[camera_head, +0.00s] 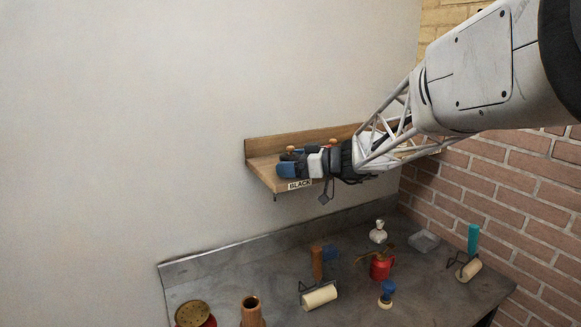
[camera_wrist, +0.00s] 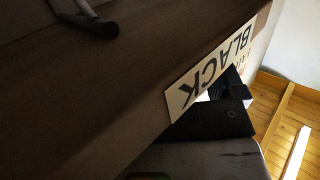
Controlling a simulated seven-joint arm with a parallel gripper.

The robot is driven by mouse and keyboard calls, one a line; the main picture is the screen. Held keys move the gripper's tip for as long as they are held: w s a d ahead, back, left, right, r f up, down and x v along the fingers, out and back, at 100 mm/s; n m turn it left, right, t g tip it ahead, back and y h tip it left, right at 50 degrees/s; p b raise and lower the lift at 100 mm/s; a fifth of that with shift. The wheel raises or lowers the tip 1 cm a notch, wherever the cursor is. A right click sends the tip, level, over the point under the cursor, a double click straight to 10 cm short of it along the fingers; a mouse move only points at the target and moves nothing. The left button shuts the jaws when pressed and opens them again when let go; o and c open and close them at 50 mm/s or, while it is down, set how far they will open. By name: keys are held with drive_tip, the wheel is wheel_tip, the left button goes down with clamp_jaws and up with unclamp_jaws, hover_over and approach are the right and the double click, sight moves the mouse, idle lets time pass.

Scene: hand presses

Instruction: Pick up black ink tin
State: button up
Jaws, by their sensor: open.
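My gripper (camera_head: 285,164) is at the left end of the wooden wall shelf (camera_head: 259,167) in the head view, its blue fingertips open at the shelf's front edge, just above the BLACK label (camera_head: 300,184). In the wrist view the label (camera_wrist: 209,72) is large and turned nearly upside down on the edge of a dark board (camera_wrist: 110,85). I cannot make out a black ink tin in either view. The gripper and wrist cover part of the shelf. A dark shape fills the bottom of the wrist view; I cannot tell what it is.
Orange-brown knobs (camera_head: 291,150) show behind my gripper. A hook (camera_wrist: 90,20) is near the board in the wrist view. Below, the grey bench (camera_head: 245,265) holds a roller (camera_head: 319,297), red oil can (camera_head: 381,267), clear tray (camera_head: 424,242) and other tools. A brick wall (camera_head: 500,190) is at right.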

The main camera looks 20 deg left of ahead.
sight(291, 150)
idle(0.3)
drive_tip(key=c, duration=1.2)
drive_tip(key=shift+r, duration=0.2)
drive_tip(key=shift+r, duration=1.6)
drive_tip(key=s+d, duration=0.2)
drive_tip(key=s, duration=0.2)
drive_tip(key=s+d+r, duration=0.1)
drive_tip(key=s+d, duration=0.2)
drive_tip(key=s, duration=0.2)
drive_tip(key=s+d, duration=0.3)
drive_tip(key=s, duration=0.1)
drive_tip(key=shift+s+r, duration=0.25)
drive_tip(key=shift+s, duration=0.15)
